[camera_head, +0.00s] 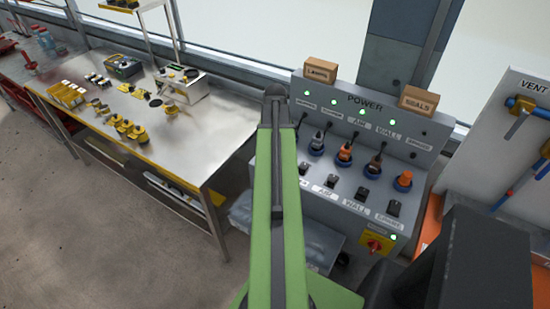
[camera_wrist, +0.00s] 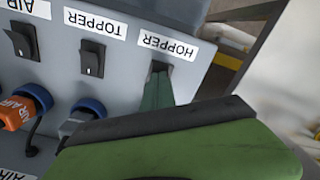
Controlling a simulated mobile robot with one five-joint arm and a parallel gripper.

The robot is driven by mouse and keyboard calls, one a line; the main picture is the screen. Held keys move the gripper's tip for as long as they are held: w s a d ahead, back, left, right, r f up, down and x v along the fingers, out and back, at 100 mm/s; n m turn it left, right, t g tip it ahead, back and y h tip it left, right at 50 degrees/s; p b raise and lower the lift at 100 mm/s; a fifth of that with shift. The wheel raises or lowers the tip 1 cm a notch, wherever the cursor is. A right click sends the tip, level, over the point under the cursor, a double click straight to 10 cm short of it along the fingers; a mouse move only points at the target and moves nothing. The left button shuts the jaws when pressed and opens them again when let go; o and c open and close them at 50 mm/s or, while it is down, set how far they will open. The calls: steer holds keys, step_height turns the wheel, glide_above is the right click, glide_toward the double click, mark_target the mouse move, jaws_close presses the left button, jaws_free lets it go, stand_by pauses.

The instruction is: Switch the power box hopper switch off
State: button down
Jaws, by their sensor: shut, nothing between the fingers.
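The grey power box (camera_head: 340,200) stands right of the workbench, its face partly covered by my green arm. In the wrist view the HOPPER label (camera_wrist: 168,44) appears upside down, with the dark hopper switch (camera_wrist: 158,67) at its edge. My gripper (camera_wrist: 157,80) is shut and empty, its green tip at the switch and covering most of it. I cannot tell whether it touches, or which way the switch is tipped. In the head view my gripper and the hopper switch are hidden behind the arm.
The topper switch (camera_wrist: 92,58) and air switch (camera_wrist: 22,40) sit beside the hopper switch. Plugs, including an orange one (camera_wrist: 22,108), stand close by. Several green lamps (camera_head: 362,112) are lit on the box. A red knob on a yellow plate (camera_head: 375,245) is low right. The workbench (camera_head: 150,110) is left.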

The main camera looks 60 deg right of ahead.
steer(key=shift+f+b, duration=0.3)
steer(key=shift+f, duration=0.1)
steer(key=shift+r, duration=0.15)
step_height(320, 180, up, 7)
steer(key=p, duration=0.7)
